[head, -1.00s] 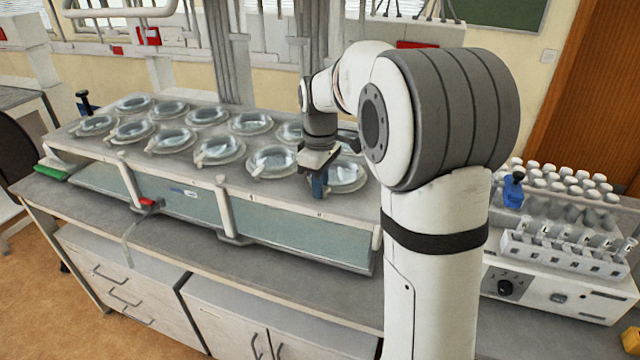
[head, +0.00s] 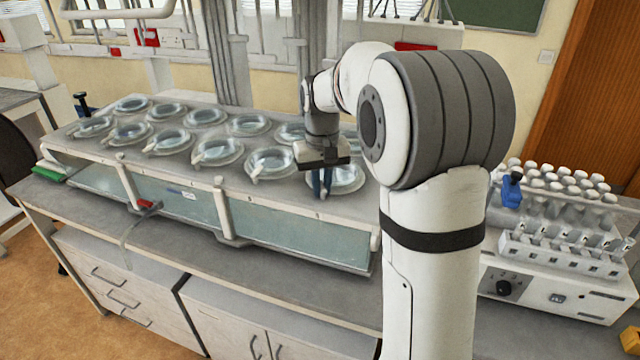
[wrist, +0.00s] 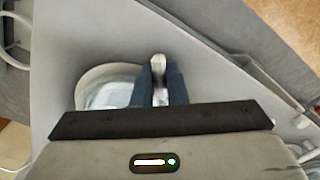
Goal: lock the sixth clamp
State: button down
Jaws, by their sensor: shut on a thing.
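The sixth clamp is the round glass-lidded one (head: 347,181) at the right end of the front row on the grey bench top. It also shows in the wrist view (wrist: 108,92), partly hidden behind my gripper's body. My gripper (head: 322,190) reaches down over it, with its blue fingers at the clamp's front edge. In the wrist view my gripper (wrist: 160,82) is shut on the clamp's white lever (wrist: 159,62), whose tip sticks out between the two fingers. The rest of the lever is hidden.
The neighbouring clamp (head: 270,163) is close on the left, and several more stand in two rows. The bench top's front edge (head: 290,214) is just in front. A white device with vials (head: 560,285) stands at the right, beyond my arm.

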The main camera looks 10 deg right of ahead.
jog(key=m, duration=0.7)
jog(key=shift+d+r, duration=0.1)
jog(key=shift+d, duration=0.2)
dwell(0.4)
jog(key=c, duration=1.7)
grip_release()
jog(key=shift+s, duration=0.1)
jog(key=shift+c, duration=0.2)
jog(key=shift+r, duration=0.1)
notch_tip(320, 180, up, 8)
jog(key=shift+f+b, duration=0.2)
jog(key=shift+b, duration=0.25)
